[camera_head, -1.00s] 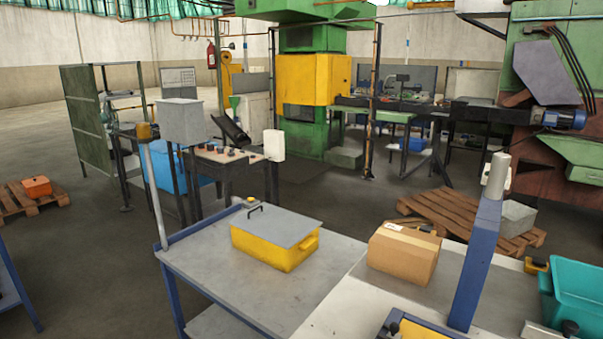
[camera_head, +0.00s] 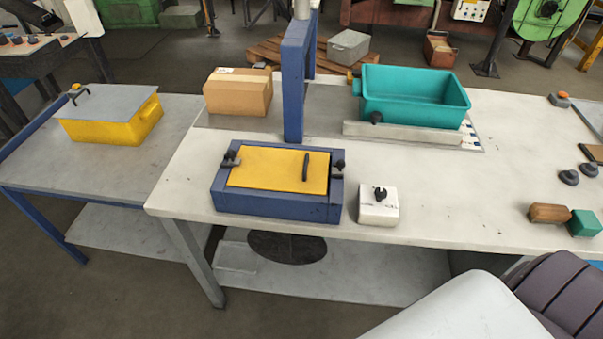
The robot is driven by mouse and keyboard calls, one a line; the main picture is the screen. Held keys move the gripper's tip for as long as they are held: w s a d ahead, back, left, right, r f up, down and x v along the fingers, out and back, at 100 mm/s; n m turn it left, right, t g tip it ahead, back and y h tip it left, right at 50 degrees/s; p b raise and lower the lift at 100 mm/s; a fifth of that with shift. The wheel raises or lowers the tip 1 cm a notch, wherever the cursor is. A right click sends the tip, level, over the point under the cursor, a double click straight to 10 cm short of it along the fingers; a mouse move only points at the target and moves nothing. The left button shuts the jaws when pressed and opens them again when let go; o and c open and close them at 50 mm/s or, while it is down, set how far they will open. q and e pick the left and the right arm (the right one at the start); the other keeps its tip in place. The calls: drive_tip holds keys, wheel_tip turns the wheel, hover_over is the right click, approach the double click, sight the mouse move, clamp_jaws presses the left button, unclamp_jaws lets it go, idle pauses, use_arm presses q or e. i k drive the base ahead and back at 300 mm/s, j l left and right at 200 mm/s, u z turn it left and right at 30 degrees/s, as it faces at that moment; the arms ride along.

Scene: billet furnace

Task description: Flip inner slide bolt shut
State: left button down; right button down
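A blue box (camera_head: 278,205) with a flat yellow lid (camera_head: 270,168) sits near the front edge of the white workbench. A black handle (camera_head: 306,166) stands on the lid's right part. A small dark fitting like a slide bolt (camera_head: 231,157) is on the box's left rim. Another dark bolt-like fitting (camera_head: 338,163) is on its right rim. Both are too small to tell whether they are shut, and I cannot tell which is the inner one. The lid lies flat in the box's frame. No fingertips of either gripper can be made out.
A white block with a black knob (camera_head: 378,206) stands right of the blue box. A blue post (camera_head: 294,85) rises behind it. A cardboard box (camera_head: 238,95), teal bin (camera_head: 415,97) and yellow lidded box (camera_head: 110,122) are farther back. The bench (camera_head: 450,205) right of the white block is partly clear.

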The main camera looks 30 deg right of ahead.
sight(340, 165)
drive_tip(key=k+l, duration=0.2)
drive_tip(key=k+l+z, duration=0.1)
drive_tip(key=l, duration=0.3)
drive_tip(key=k+l, duration=0.25)
drive_tip(key=l+u, duration=0.1)
drive_tip(key=l, duration=0.3)
drive_tip(key=k, duration=0.05)
